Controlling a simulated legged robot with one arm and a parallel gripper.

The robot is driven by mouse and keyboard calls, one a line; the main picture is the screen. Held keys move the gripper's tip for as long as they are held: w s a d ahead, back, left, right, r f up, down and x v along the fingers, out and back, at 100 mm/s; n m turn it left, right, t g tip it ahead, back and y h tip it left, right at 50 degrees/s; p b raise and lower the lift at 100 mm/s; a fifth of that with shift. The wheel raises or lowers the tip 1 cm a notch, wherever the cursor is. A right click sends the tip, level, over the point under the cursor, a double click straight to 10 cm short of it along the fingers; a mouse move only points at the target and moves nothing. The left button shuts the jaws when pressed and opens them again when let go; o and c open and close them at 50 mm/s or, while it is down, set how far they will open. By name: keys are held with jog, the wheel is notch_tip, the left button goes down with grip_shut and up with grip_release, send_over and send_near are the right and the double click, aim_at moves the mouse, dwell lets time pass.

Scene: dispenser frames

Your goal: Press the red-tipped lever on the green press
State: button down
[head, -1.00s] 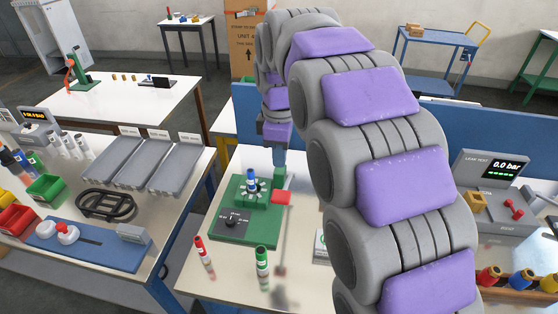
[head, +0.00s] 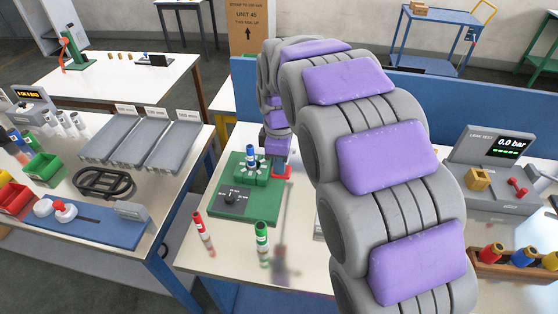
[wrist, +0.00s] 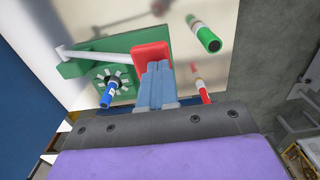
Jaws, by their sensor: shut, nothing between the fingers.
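The green press (head: 247,205) stands on the white table, with a blue-and-white bottle (head: 250,155) upright on its round holder. Its lever shows in the wrist view as a pale rod (wrist: 95,54) ending in a red tip (wrist: 152,50). In the head view the red tip (head: 282,171) is at the press's right side, partly covered by my gripper (head: 280,161). My gripper is shut and empty. In the wrist view its blue fingers (wrist: 155,66) point at the red tip and overlap its near edge. I cannot tell whether they touch it.
A red marker (head: 202,230) and a green marker (head: 262,238) stand in front of the press. A leak tester (head: 497,190) and a wooden rack (head: 515,262) are at the right. Grey trays (head: 160,145) lie on the left table. A blue panel (head: 400,100) closes off the table's back.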

jog(key=shift+s, duration=0.1)
jog(key=shift+s+a+f+t, duration=0.1)
jog(key=shift+s+f+t, duration=0.2)
jog(key=shift+s+f, duration=0.3)
jog(key=s+f+t, duration=0.2)
jog(key=s+f, duration=0.3)
jog(key=f, duration=0.7)
jog(key=shift+s+a+h+b, duration=0.2)
jog(key=shift+h+b, duration=0.1)
jog(key=shift+b, duration=0.15)
jog(key=shift+s+f, duration=0.1)
jog(key=shift+f, duration=0.15)
jog(key=shift+r, duration=0.1)
jog(key=s+a+p+v, duration=0.1)
jog(key=p+v, duration=0.3)
jog(key=v, duration=1)
jog(key=shift+s, duration=0.4)
jog(key=shift+r+t, duration=0.2)
jog(key=shift+t, duration=0.1)
